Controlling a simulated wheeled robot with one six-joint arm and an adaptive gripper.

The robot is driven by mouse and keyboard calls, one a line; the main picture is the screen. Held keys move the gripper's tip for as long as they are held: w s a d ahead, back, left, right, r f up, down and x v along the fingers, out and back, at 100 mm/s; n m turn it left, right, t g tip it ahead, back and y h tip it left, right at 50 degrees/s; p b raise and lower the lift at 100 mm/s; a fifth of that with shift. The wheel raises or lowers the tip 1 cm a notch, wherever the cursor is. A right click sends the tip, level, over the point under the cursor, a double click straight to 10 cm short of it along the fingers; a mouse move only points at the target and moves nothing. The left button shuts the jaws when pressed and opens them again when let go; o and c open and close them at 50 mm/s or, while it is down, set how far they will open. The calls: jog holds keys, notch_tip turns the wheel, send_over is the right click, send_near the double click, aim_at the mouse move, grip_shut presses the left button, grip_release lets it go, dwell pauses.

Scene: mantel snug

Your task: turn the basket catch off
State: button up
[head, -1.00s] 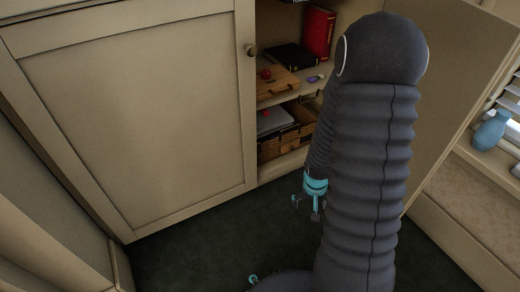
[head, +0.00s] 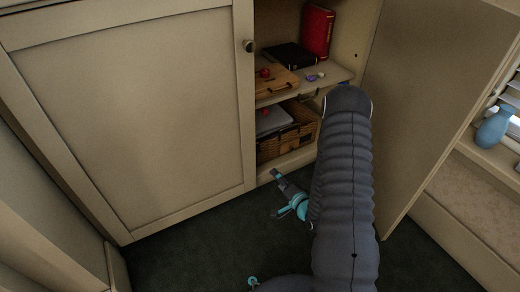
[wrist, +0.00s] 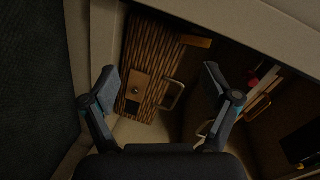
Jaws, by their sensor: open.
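The woven basket (head: 296,137) sits on the lower cupboard shelf in the head view, partly behind my arm. In the wrist view the basket (wrist: 160,62) shows striped weave, with a small wooden plate (wrist: 138,86) on it. A pale loop handle (wrist: 174,95) is beside the plate. My gripper (head: 277,192) is open and empty, low in front of the cupboard. In the wrist view my gripper (wrist: 161,72) has its fingers spread either side of the basket, apparently short of it.
The closed left door (head: 125,115) and the swung-open right door (head: 415,110) flank the opening. Above the basket, a shelf (head: 335,73) holds a wooden box (head: 278,83), a dark book (head: 289,56) and a red book (head: 317,32). The dark floor (head: 215,245) in front is clear.

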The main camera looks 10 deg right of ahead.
jog(key=m+t, duration=0.2)
send_near(259, 148)
jog(key=shift+y, duration=0.3)
jog(key=x, duration=0.4)
jog(key=b+x, duration=0.1)
jog(key=x, duration=0.4)
jog(key=shift+w+d+f, duration=0.15)
jog(key=shift+w, duration=0.2)
